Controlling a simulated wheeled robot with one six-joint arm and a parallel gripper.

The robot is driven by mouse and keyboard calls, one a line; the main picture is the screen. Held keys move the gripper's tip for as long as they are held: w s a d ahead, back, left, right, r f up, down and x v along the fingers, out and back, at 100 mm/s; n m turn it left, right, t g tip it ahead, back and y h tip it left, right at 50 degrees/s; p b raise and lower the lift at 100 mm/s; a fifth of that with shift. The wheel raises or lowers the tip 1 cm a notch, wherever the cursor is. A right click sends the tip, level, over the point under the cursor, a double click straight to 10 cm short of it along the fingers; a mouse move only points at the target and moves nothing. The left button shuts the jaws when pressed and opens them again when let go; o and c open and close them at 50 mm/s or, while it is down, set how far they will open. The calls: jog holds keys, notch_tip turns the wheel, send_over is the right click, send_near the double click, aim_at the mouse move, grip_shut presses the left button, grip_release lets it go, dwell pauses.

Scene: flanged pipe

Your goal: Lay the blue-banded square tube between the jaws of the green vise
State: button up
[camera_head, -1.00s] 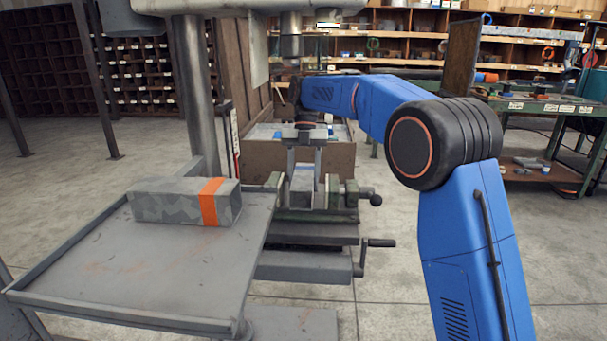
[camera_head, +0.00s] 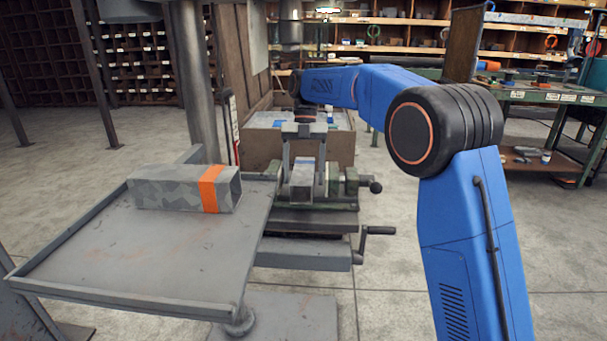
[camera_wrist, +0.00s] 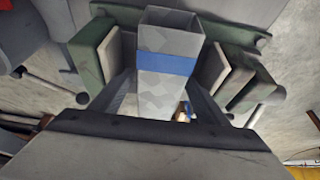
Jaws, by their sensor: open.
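The grey camouflage-patterned square tube (camera_head: 301,179) lies between the jaws of the green vise (camera_head: 345,189). The wrist view shows the tube (camera_wrist: 166,92) with its blue band (camera_wrist: 180,65) and open hollow end facing up the picture. Green vise jaws (camera_wrist: 88,58) stand on both sides of it, with a visible gap at the right. My gripper (camera_head: 303,190) is above the vise, its fingers pointing down and spread on either side of the tube. The near end of the tube is hidden in the wrist view by my gripper body.
A similar tube with an orange band (camera_head: 208,188) lies on the grey tray table (camera_head: 130,255) at the left. The drill press column (camera_head: 195,90) stands behind it. A crank handle (camera_head: 378,230) sticks out below the vise. A brown-sided bin (camera_head: 262,150) is behind the vise.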

jog(key=shift+w+r, duration=0.1)
jog(key=w, duration=1.2)
jog(key=shift+w+d+r, duration=0.15)
jog(key=shift+d+r, duration=0.05)
jog(key=shift+r, duration=0.2)
dwell(0.3)
